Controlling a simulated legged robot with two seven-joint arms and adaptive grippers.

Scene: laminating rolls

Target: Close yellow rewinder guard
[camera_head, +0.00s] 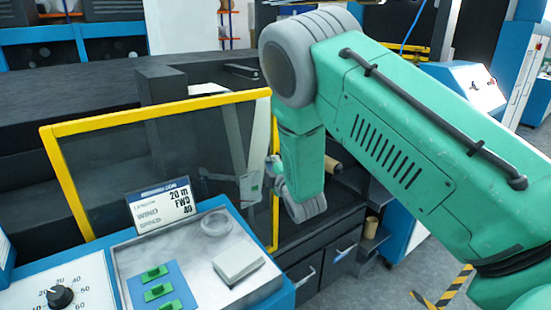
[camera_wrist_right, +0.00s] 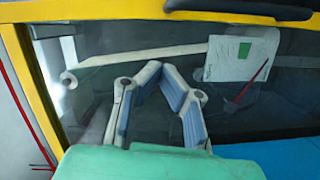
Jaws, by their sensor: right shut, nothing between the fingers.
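The yellow rewinder guard (camera_head: 150,112) is a yellow frame around a see-through dark panel. It stands behind the control console in the head view. My right arm comes in from the right and bends down at the guard's right edge. My right gripper (camera_head: 273,166) is small there and partly hidden by that edge. In the wrist view the right gripper (camera_wrist_right: 163,68) has its fingers together and empty in front of the clear panel. The guard's yellow frame (camera_wrist_right: 35,90) runs along the left and top there, with a black handle (camera_wrist_right: 240,10) on the top bar. I cannot tell whether the fingers touch it. My left gripper is not in view.
The console (camera_head: 205,265) with a display (camera_head: 162,205), green switches and a grey box stands in front of the guard. A dial panel (camera_head: 60,295) is at the lower left. Dark cabinets (camera_head: 325,262) stand below the guard's right side. Open floor lies at the lower right.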

